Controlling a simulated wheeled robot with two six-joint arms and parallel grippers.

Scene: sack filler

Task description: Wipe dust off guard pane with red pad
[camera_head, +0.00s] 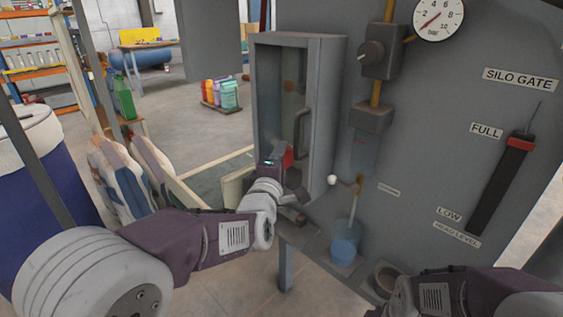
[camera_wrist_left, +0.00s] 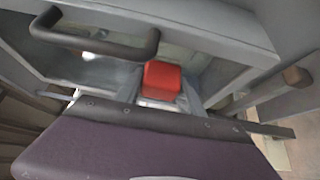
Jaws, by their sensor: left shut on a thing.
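The red pad (camera_wrist_left: 162,80) is held in my left gripper (camera_wrist_left: 163,98) at the guard pane. In the head view, only a sliver of the pad (camera_head: 288,158) shows beside my left gripper (camera_head: 279,152). The guard pane (camera_head: 271,92) is a see-through panel in a tall grey frame. It has faint brownish smudges, one of them at upper right. The pad is near the pane's lower part; I cannot tell whether it touches. My right arm comes in at lower right, but its gripper is out of the picture.
A dark handle (camera_head: 301,131) stands out from the frame, right of my left gripper; it also shows in the wrist view (camera_wrist_left: 95,36).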

